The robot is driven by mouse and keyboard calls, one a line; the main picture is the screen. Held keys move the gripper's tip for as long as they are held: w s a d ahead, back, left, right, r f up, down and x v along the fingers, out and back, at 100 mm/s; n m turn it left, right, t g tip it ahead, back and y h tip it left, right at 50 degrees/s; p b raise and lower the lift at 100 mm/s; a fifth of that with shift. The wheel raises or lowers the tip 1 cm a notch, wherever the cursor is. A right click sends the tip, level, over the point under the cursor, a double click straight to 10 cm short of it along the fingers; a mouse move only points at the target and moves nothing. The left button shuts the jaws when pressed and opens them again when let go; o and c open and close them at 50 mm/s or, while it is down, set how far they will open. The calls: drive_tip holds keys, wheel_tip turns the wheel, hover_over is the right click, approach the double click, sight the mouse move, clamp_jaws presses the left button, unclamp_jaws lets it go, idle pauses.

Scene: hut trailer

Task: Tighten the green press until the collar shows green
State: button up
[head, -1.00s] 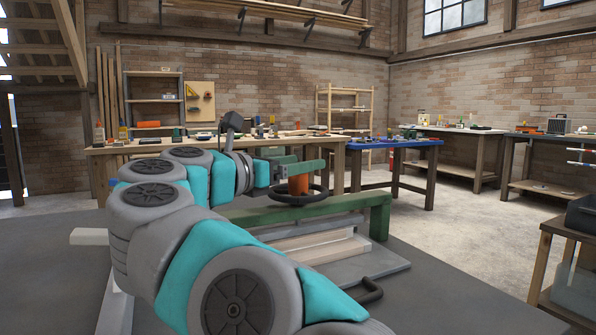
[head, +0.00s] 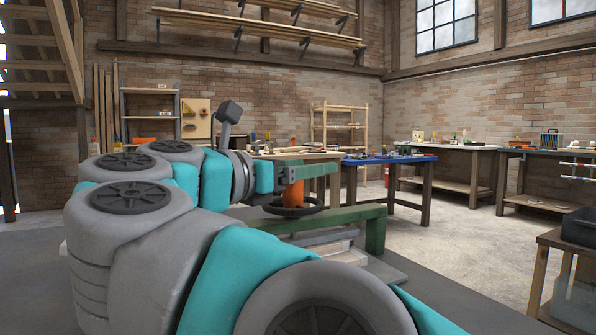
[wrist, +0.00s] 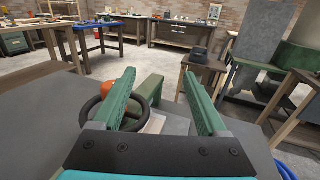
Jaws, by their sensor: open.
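The green press has a green crossbeam (head: 350,216) on a post, with a black handwheel (head: 310,207) and an orange collar (head: 293,192) above it. My gripper (head: 335,168) is level, just above the wheel, and partly covers the collar. In the wrist view my gripper (wrist: 158,76) is open, its two green fingers wide apart with nothing gripped between them. The handwheel (wrist: 86,112) lies below and around the left finger, which hides part of it. The orange collar (wrist: 124,82) shows beside that finger. I see no green on the collar.
Pale boards (wrist: 156,123) lie under the beam. A blue-topped table (head: 390,158) and long benches (head: 455,147) stand behind. A small wooden stand with a dark bin (head: 582,228) is at the right. The concrete floor between is clear.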

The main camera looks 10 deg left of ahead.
drive_tip(key=s+d+b, duration=0.3)
drive_tip(key=s, duration=0.4)
drive_tip(key=shift+s+d+r, duration=0.15)
drive_tip(key=shift+d+r, duration=0.1)
drive_tip(key=shift+r, duration=0.15)
